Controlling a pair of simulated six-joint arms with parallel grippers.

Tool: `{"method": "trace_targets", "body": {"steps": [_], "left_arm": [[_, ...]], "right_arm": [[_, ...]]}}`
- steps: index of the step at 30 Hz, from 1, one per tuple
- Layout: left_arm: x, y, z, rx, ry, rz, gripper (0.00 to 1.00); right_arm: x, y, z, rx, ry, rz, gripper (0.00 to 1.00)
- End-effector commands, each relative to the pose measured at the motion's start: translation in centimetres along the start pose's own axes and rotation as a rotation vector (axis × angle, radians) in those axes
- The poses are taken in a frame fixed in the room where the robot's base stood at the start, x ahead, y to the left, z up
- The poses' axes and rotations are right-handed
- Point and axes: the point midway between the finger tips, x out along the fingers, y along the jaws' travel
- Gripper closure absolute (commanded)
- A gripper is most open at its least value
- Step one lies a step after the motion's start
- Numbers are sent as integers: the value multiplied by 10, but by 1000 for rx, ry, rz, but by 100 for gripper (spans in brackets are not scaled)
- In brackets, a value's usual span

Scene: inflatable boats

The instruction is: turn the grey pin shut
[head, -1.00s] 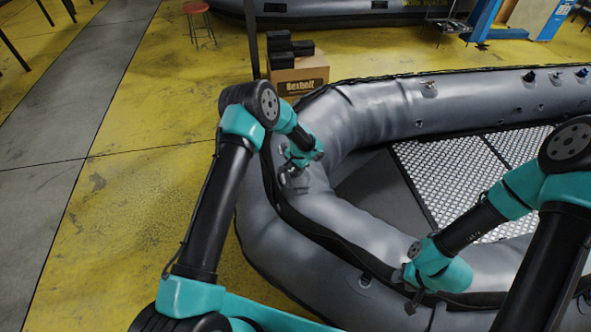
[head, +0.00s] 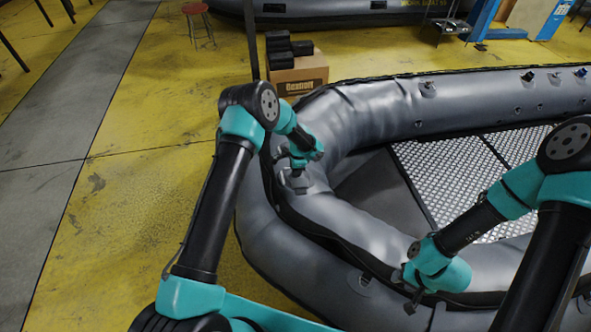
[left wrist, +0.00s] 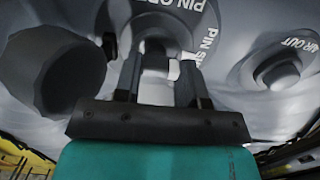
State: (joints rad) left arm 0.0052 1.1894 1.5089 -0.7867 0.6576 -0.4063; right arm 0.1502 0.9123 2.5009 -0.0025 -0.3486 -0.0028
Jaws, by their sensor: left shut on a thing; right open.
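In the head view my left gripper (head: 297,172) points down at the valve on the tube's near-left corner. My right gripper (head: 411,292) is open and empty over the near tube.
A dark grey round cap (left wrist: 62,76) stands close left of my left fingers. A second fitting (left wrist: 280,72) marked "AIR OUT" is at right. The grey inflatable boat (head: 385,105) fills the right side.

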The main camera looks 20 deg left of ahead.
Motion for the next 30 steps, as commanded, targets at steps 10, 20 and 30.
{"method": "trace_targets", "body": {"steps": [10, 20, 30], "left_arm": [[0, 0, 0, 2, 0, -1, 57], [0, 0, 0, 0, 0, -1, 37], [-14, -1, 0, 1, 0, -2, 37]], "right_arm": [[0, 0, 0, 0, 0, 0, 57], [0, 0, 0, 0, 0, 0, 57], [0, 0, 0, 0, 0, 0, 57]]}}
